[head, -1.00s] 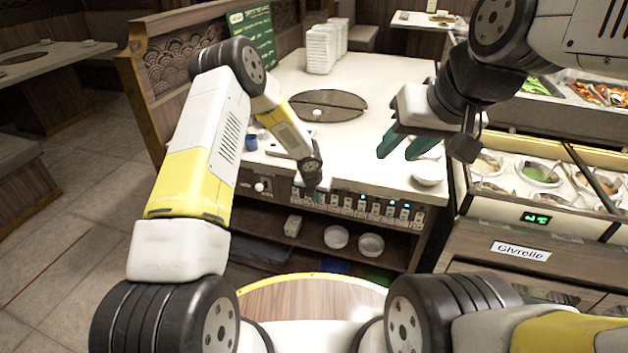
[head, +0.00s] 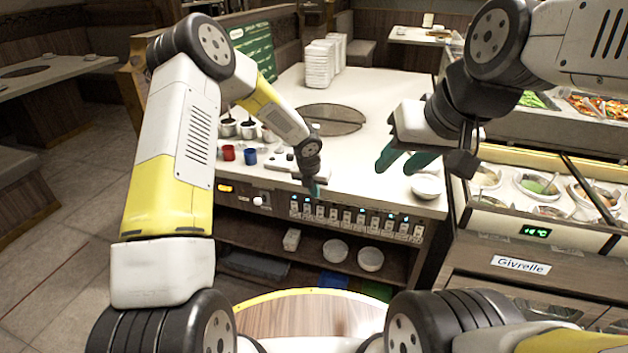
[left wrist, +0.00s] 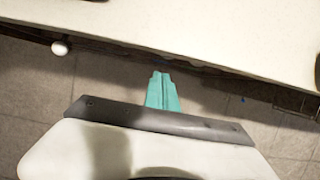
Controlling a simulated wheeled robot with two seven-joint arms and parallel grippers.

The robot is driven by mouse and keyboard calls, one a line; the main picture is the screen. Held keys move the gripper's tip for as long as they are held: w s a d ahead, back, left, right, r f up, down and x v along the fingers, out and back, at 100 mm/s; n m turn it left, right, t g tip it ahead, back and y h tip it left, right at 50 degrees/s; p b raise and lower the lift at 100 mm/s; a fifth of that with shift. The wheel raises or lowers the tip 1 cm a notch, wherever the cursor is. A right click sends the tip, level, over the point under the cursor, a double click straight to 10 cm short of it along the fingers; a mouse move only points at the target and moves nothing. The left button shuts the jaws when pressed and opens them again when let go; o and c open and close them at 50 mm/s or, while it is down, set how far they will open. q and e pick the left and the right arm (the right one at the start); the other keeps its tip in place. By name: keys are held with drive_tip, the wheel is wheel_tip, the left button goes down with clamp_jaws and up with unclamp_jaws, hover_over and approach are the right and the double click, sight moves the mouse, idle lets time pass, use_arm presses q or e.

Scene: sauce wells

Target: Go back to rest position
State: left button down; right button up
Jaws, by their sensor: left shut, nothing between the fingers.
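My left gripper (head: 314,188) is at the front edge of the white counter (head: 372,172), its teal fingertips pointing down and partly hidden by the wrist. In the left wrist view the teal fingers (left wrist: 161,92) are together with nothing between them, and the counter edge runs beyond them. My right gripper (head: 405,161) is over the right part of the counter, its two teal fingers apart and no object visible between them. A white bowl (head: 426,187) stands just below and right of it.
Red (head: 228,153) and blue (head: 250,157) cups and several sauce pots (head: 228,128) stand on the counter's left. A stack of white dishes (head: 318,65) is at the back. A glass food case (head: 535,200) stands right.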

use_arm(q)
drive_tip(key=s+a+r+n+y, duration=0.1)
drive_tip(key=s+a+r+n, duration=0.3)
drive_tip(key=r+n, duration=0.3)
drive_tip(key=s+a+r+n+t, duration=0.1)
drive_tip(key=s+a+r+n, duration=0.35)
drive_tip(key=r, duration=0.45)
drive_tip(key=s+a+r+n+y, duration=0.1)
drive_tip(key=s+a+r+n, duration=0.2)
drive_tip(key=a+r+n, duration=0.35)
drive_tip(key=s+r+n+h, duration=0.1)
drive_tip(key=s+r+n, duration=0.2)
drive_tip(key=s+n, duration=0.4)
drive_tip(key=s+r+n+h, duration=0.1)
drive_tip(key=s+r+n, duration=0.2)
drive_tip(key=s+n, duration=0.4)
drive_tip(key=s+r+n+t+h, duration=0.1)
drive_tip(key=s+r+n, duration=0.3)
drive_tip(key=s+n, duration=0.3)
drive_tip(key=shift+s+a, duration=0.2)
drive_tip(key=shift+s, duration=0.8)
